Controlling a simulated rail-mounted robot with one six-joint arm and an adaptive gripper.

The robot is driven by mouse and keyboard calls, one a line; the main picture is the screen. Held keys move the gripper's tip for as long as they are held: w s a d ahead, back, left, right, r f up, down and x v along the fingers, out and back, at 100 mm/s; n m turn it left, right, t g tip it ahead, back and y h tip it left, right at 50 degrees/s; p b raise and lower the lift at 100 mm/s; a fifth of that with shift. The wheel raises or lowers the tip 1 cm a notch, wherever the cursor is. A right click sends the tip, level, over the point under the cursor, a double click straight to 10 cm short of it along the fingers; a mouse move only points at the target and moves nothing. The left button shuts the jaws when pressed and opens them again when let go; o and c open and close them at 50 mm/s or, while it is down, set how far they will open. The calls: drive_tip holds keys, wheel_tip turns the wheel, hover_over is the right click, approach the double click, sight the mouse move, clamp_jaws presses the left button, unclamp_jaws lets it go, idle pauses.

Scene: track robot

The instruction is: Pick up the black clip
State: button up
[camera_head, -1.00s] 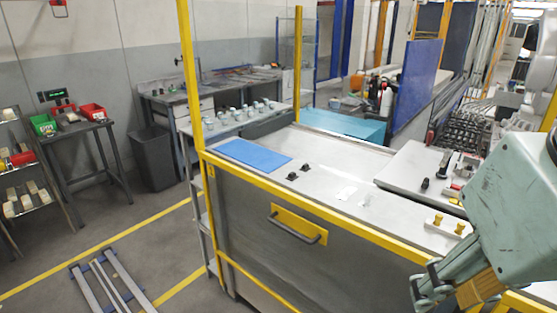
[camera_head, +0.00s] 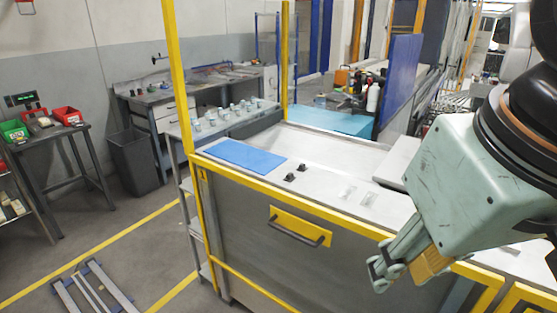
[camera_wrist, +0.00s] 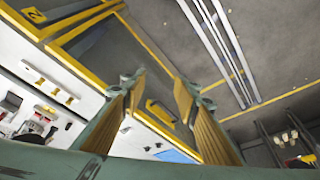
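Two small black clip-like pieces, one at the back (camera_head: 303,168) and one nearer the front (camera_head: 289,177), sit on the pale worktop (camera_head: 335,185) to the right of a blue mat (camera_head: 241,153). I cannot tell which is the black clip. My gripper (camera_head: 386,268) hangs in front of the worktop's yellow front rail, to the right of and apart from both pieces. In the wrist view its two fingers (camera_wrist: 160,85) stand wide apart with nothing between them. Small dark specks near the blue mat there are too small to tell.
A yellow post (camera_head: 178,80) stands at the worktop's left corner. A yellow handle plate (camera_head: 300,227) is on the cabinet front. A raised pale panel (camera_head: 397,160) lies to the right on the worktop.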

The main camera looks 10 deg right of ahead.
sight(302, 167)
drive_tip(key=w+r+n+g+y+p, duration=0.15)
drive_tip(key=w+r+p, duration=0.35)
drive_tip(key=w, duration=1)
drive_tip(key=w+r+n+t+p, duration=0.1)
drive_tip(key=w+r+n+p, duration=0.4)
drive_tip(key=w, duration=0.9)
drive_tip(key=w+d+f+n+p, duration=0.1)
drive_tip(key=w+f+p, duration=0.2)
drive_tip(key=w, duration=0.6)
drive_tip(key=w+d+f+n+g+p, duration=0.1)
drive_tip(key=w+f+p, duration=0.3)
drive_tip(key=w, duration=0.5)
drive_tip(key=w+d+f+n+p, duration=0.1)
drive_tip(key=w+f+p, duration=0.3)
drive_tip(key=w, duration=0.5)
drive_tip(key=shift+w+f+y, duration=0.25)
drive_tip(key=shift+f+y, duration=0.1)
drive_tip(key=shift+f, duration=0.15)
drive_tip(key=shift+f+g, duration=0.1)
drive_tip(key=shift+g, duration=0.15)
